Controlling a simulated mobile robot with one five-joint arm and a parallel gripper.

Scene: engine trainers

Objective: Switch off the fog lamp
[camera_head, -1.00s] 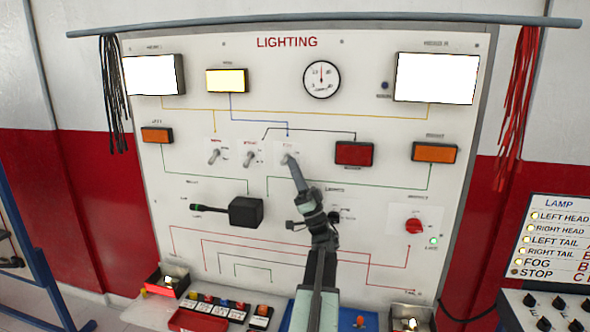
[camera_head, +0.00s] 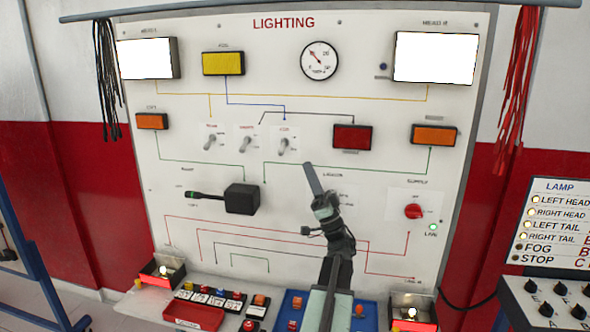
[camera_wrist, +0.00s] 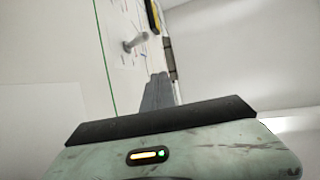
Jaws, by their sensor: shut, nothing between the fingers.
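The fog lamp (camera_head: 223,63) near the top of the lighting board is a dull, unlit yellow rectangle. Its toggle switch (camera_head: 284,145) is the rightmost of three on the board, below the blue line. My gripper (camera_head: 307,166) is shut and empty, just below and right of that switch and apart from it. In the wrist view my closed fingers (camera_wrist: 158,78) point up the board, with a grey toggle lever (camera_wrist: 135,42) ahead of them; which switch it is I cannot tell.
Two other toggles (camera_head: 246,142) sit left of the fog switch. Both headlamps (camera_head: 434,57) glow white. On the lamp panel at right, the FOG light (camera_head: 517,246) is dark. A black lever stalk (camera_head: 240,198) and red supply knob (camera_head: 413,211) stick out lower down.

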